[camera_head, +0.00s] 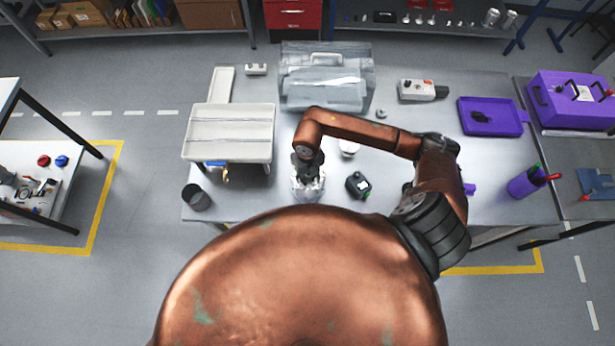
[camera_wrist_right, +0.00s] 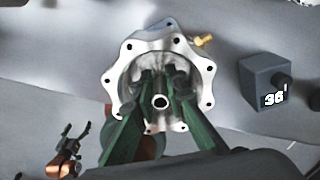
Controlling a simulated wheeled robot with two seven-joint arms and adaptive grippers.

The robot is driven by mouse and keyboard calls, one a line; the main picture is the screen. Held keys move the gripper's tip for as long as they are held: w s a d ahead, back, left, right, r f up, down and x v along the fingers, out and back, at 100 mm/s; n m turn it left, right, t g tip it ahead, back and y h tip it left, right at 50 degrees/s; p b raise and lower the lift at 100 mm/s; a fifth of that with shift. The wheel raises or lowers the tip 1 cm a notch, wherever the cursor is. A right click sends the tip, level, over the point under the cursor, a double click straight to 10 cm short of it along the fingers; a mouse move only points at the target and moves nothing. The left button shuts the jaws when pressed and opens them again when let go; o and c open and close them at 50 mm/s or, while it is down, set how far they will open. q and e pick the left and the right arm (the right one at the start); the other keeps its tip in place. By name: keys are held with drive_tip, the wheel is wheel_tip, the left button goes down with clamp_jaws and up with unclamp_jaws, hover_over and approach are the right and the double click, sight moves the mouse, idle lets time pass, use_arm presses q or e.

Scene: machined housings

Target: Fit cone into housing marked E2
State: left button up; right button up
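A light metal housing with a scalloped, holed flange stands on the table, upright and open towards the right wrist camera (camera_wrist_right: 122,70); it also shows in the head view (camera_head: 308,190). My right gripper (camera_wrist_right: 163,86) has its green fingers reaching into the housing's mouth. A pale ring with a dark hole (camera_wrist_right: 161,101) shows between the fingers; I cannot tell whether it is the cone or the housing's own bore. No E2 mark is readable. What looks like my left gripper (camera_wrist_right: 75,140) is small at lower left in the wrist view, with dark prongs; the head view does not show it.
A dark block marked 36 (camera_wrist_right: 265,82) stands right of the housing. A white tray (camera_head: 228,150), a clear lidded box (camera_head: 322,98), a purple tray (camera_head: 515,112) and a dark cup (camera_head: 196,197) surround the workspace. A small white round part (camera_head: 349,147) lies behind the housing.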

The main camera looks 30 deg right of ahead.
sight(308, 174)
drive_tip(key=shift+o, duration=0.6)
drive_tip(key=shift+r, duration=0.1)
drive_tip(key=shift+r, duration=0.15)
wheel_tip(308, 174, up, 10)
drive_tip(key=shift+w+r+b, duration=0.1)
drive_tip(key=shift+r+b, duration=0.05)
drive_tip(key=shift+b, duration=0.95)
drive_tip(key=shift+r, duration=0.8)
